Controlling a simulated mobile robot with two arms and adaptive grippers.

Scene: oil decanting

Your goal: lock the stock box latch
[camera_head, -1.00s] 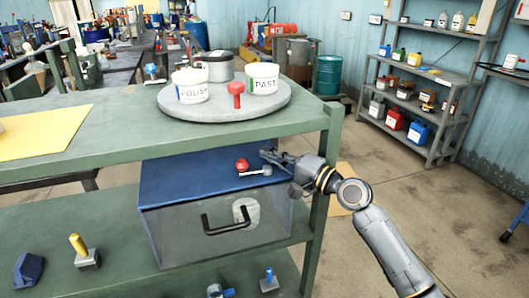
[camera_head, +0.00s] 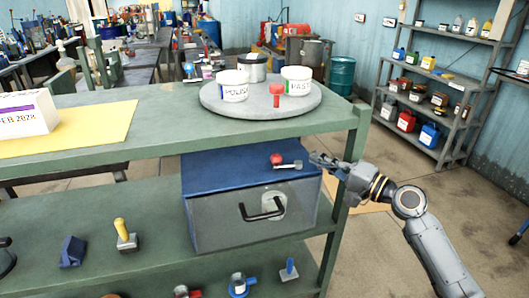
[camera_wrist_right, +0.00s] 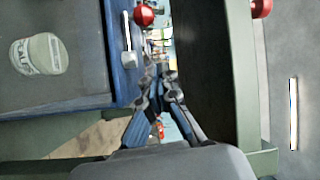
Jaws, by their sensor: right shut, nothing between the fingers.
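The stock box (camera_head: 218,218) sits on the shelf under the tabletop, with a blue lid, grey see-through front and black handle (camera_head: 262,211). Its latch is a short grey lever (camera_head: 291,165) with a red knob (camera_head: 276,159) at the lid's front right. In the right wrist view the lever (camera_wrist_right: 128,45) and knob (camera_wrist_right: 144,15) show near the box edge. My right gripper (camera_head: 318,160) is shut and empty, just right of the lever and apart from it. In the wrist view its fingertips (camera_wrist_right: 162,76) point past the box edge. My left gripper is not in view.
A green table post (camera_head: 345,185) stands close by my right gripper. The tabletop above carries a round grey turntable (camera_head: 250,107) with pots and a red knob. A white jar (camera_wrist_right: 40,54) shows behind the box front. Small tools stand on the shelf left of the box.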

